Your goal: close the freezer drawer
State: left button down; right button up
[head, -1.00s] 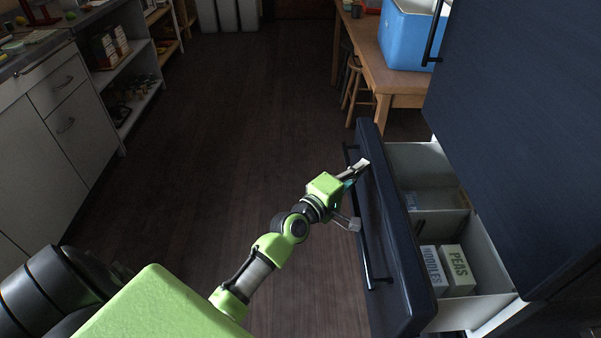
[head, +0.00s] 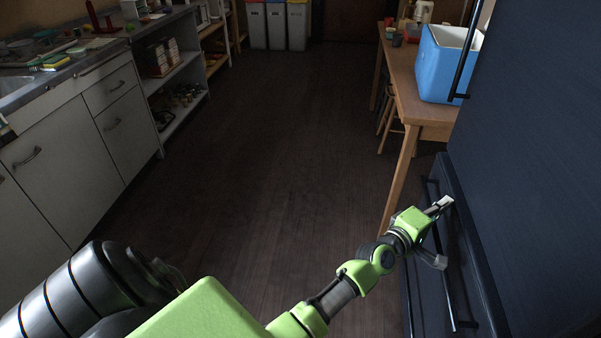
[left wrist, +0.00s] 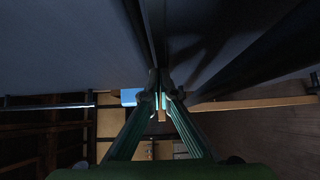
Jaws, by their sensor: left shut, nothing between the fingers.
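The freezer drawer (head: 462,270) is at the lower right of the head view, a dark navy front below the tall navy door. Its inside and contents do not show, and its front sits close to the cabinet; I cannot tell if a small gap is left. A dark bar handle (head: 447,293) runs along the front. My left gripper (head: 442,205) is shut and empty, at the drawer front near the handle's far end. In the left wrist view its fingertips (left wrist: 161,88) meet close to the front; contact is unclear. My right gripper is not in view.
A wooden table (head: 410,92) with a blue cooler (head: 443,72) stands beyond the freezer, with a stool beside it. White cabinets (head: 60,155) and a counter line the left. The dark wooden floor (head: 265,150) between is clear.

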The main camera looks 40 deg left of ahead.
pick_arm(q)
jog(key=shift+w+d, duration=0.55)
jog(key=shift+d, duration=0.3)
jog(key=shift+r, duration=0.1)
jog(key=shift+d+r, duration=0.15)
